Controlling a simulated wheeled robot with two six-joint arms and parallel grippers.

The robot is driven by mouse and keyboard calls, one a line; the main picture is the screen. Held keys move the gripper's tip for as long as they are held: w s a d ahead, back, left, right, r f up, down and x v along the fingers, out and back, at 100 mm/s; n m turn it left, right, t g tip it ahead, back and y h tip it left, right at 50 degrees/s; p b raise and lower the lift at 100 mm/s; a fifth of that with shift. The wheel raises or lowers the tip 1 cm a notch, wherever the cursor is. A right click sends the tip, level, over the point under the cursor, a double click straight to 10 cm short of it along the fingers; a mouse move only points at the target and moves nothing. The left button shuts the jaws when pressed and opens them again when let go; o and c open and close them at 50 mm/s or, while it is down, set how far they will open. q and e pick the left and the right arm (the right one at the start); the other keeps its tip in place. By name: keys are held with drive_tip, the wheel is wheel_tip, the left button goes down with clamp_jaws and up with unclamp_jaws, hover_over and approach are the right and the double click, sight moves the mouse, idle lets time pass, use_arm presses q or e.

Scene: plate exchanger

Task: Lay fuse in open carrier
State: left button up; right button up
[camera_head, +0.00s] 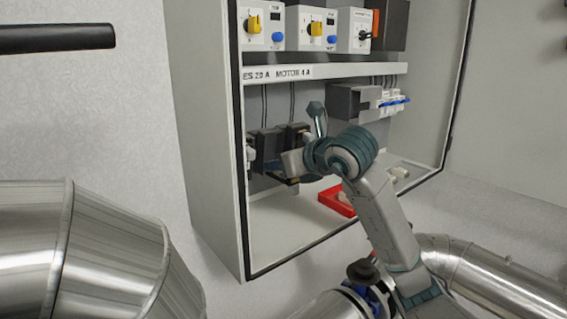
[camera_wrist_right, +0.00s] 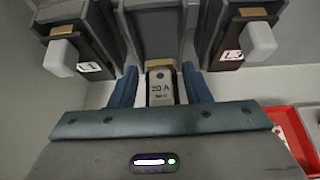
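In the right wrist view, a small fuse (camera_wrist_right: 161,90) marked 20 A, with a brass end cap, lies between the two blue fingers of my right gripper (camera_wrist_right: 160,78). A narrow gap shows on each side of it, so the fingers look open around it. Its far end meets the lower edge of the grey middle carrier (camera_wrist_right: 160,32); I cannot tell how deep it sits. In the head view, my right gripper (camera_head: 276,168) is at the dark carriers (camera_head: 292,136) low in the cabinet, and the wrist hides part of them. My left gripper is not in view.
Carriers L1 (camera_wrist_right: 82,50) and L3 (camera_wrist_right: 240,42) flank the middle one closely. A red tray (camera_head: 336,201) sits on the cabinet floor (camera_head: 280,226). Grey and white switchgear (camera_head: 352,103) is to the right. Large metal pipes (camera_head: 80,250) fill the lower left.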

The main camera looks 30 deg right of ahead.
drive_tip(key=shift+r+p, duration=0.55)
drive_tip(key=shift+p, duration=0.05)
drive_tip(key=shift+s+r, duration=0.15)
drive_tip(key=shift+r, duration=0.05)
drive_tip(key=b+v, duration=0.5)
drive_tip(key=v, duration=0.6)
drive_tip(key=shift+s, duration=0.35)
